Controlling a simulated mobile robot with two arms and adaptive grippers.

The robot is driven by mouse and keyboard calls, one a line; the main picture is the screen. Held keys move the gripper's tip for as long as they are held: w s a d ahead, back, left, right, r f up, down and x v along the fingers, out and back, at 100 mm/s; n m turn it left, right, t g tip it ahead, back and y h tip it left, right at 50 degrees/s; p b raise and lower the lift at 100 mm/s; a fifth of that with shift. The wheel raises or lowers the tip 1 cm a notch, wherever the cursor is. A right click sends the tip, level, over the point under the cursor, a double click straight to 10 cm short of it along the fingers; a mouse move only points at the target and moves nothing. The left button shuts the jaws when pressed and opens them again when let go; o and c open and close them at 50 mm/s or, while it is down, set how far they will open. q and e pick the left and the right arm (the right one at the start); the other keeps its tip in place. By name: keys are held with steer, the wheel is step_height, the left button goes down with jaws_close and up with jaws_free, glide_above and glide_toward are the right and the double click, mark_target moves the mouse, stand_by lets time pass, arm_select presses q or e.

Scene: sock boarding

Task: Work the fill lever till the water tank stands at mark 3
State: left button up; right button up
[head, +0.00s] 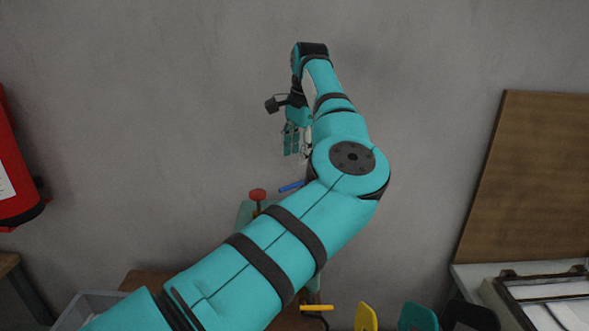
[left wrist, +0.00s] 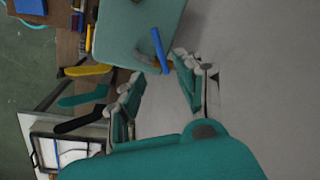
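A blue lever (head: 291,186) sticks out beside a teal housing (head: 246,213), which my left arm partly covers in the head view. In the left wrist view the blue lever (left wrist: 160,50) lies over the edge of the teal housing (left wrist: 125,25). My left gripper (head: 296,140) points down above the lever in the head view. Its fingers (left wrist: 158,70) are spread, with the lever's end near the gap between them; I see no grip on it. No tank level or number mark is readable. My right gripper is out of view.
A red knob (head: 257,195) stands by the housing. A yellow handle (head: 316,308) and yellow (head: 367,318), teal (head: 417,317) and black (head: 468,316) upright shapes stand lower right. A red extinguisher (head: 14,160) hangs left. A brown board (head: 530,180) leans right.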

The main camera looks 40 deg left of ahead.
arm_select(q)
steer(key=shift+d+r, duration=0.15)
steer(key=shift+r, duration=0.6)
steer(key=shift+d+r, duration=0.1)
steer(key=shift+r, duration=0.6)
stand_by(6.5)
